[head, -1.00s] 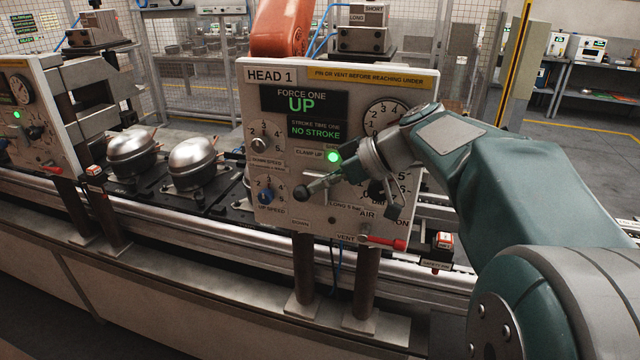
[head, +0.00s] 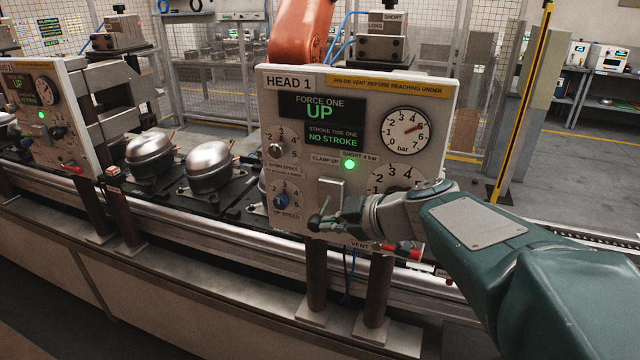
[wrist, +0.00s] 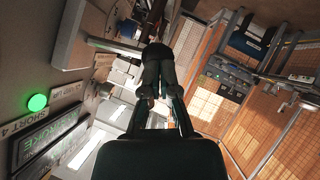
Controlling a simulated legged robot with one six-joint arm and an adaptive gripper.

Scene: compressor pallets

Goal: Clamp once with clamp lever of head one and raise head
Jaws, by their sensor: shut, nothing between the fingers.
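The head one panel (head: 290,84) stands on two posts and reads FORCE ONE UP and NO STROKE. Its green lamp (head: 349,164) beside CLAMP UP is lit; the lamp also shows in the wrist view (wrist: 37,102). The clamp lever (head: 315,221) is at its light plate (head: 329,194), low on the panel. My gripper (head: 343,220) is just right of the lever's dark end, in front of the panel; I cannot tell whether they touch. In the wrist view my gripper (wrist: 158,60) is shut and empty, with the panel on the left.
A pressure gauge (head: 405,130) is on the panel's upper right. A red vent handle (head: 402,250) sits close below my wrist. Domed compressors (head: 208,166) stand on the conveyor at left, by a second head panel (head: 50,110). A fence is behind.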

